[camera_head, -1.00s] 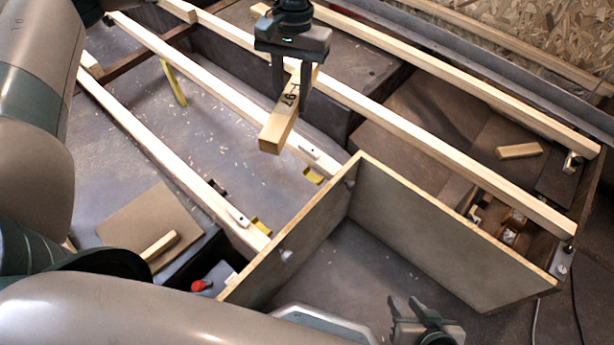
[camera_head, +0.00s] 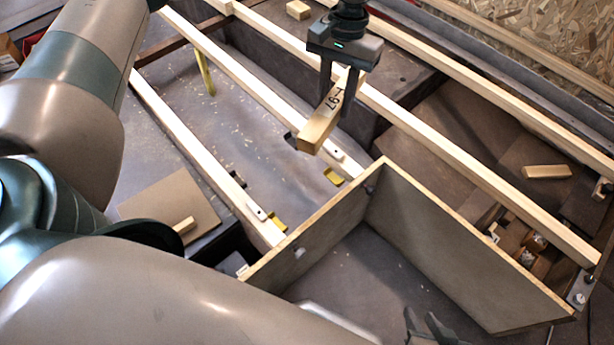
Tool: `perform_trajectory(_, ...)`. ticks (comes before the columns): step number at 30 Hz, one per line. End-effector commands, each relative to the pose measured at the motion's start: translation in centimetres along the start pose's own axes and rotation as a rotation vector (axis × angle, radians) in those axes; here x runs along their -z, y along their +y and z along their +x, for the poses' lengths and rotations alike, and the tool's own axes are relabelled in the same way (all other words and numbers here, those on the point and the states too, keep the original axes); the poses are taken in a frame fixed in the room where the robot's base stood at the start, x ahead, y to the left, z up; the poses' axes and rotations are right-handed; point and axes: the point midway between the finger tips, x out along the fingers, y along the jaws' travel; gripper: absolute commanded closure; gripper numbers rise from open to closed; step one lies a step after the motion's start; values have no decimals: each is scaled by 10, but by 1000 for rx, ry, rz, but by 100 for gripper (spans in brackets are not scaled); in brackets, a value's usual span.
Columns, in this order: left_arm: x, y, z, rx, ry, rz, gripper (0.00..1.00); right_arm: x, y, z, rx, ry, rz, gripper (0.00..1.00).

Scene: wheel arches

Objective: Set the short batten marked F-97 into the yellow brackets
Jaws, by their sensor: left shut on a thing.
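The short batten marked F-97 (camera_head: 320,122) is a pale wooden block, its lettering on the upper face. My left gripper (camera_head: 340,108) is shut on it and holds it tilted, above the long rails. One yellow bracket (camera_head: 333,176) sits by the middle rail near the panel corner, below and right of the batten's near end. Another yellow bracket (camera_head: 277,223) sits by the near rail, lower left.
A V-shaped panel divider (camera_head: 440,240) stands upright right of the brackets. Long rails (camera_head: 230,75) run diagonally across. Loose blocks lie on the right (camera_head: 547,172), at the back (camera_head: 298,10) and on a brown board (camera_head: 185,225). Floor between the left rails is mostly clear.

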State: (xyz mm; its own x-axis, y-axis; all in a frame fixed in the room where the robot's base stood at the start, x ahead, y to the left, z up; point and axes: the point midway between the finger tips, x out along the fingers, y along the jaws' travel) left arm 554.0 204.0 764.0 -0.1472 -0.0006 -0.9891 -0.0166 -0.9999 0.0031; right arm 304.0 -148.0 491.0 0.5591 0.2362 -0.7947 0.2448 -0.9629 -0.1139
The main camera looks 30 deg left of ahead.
Motion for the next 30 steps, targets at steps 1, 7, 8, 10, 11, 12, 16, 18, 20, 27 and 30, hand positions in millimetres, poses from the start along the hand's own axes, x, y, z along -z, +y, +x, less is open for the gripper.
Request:
perform_trajectory(1, 1, 0, 8, -1, -2, 8, 96, -2, 0, 0, 0, -4, 1, 69)
perform_trajectory(7, 7, -2, 45, -3, -1, 59, 96, -5, -1, -1, 1, -9, 2, 69)
perform_trajectory(8, 8, -2, 52, -3, 0, 69, 96, -5, -1, -1, 1, -8, 2, 69)
perform_trajectory(10, 10, -4, 69, -2, 2, 92, 96, -5, -1, -1, 1, -7, 2, 69)
perform_trajectory(11, 10, -4, 77, -3, 1, 101, 96, -4, -1, -1, 1, -6, 2, 69)
perform_trajectory(12, 11, -6, 87, -1, 2, 114, 96, -4, -1, 0, 1, -5, 2, 69)
perform_trajectory(16, 12, -9, 120, 2, 4, 153, 96, -1, 0, 0, 1, 0, 1, 69)
perform_trajectory(18, 12, -12, 138, 5, 5, 174, 96, 0, 0, 0, 1, 3, 1, 69)
perform_trajectory(20, 11, -14, 153, 7, 6, 192, 96, 2, 0, 1, 1, 6, 0, 69)
perform_trajectory(27, 2, -26, 213, 25, 3, 256, 96, 6, 0, 1, 1, 14, 0, 69)
perform_trajectory(30, -3, -30, 234, 33, 1, 279, 96, 6, -1, 1, 2, 15, 1, 69)
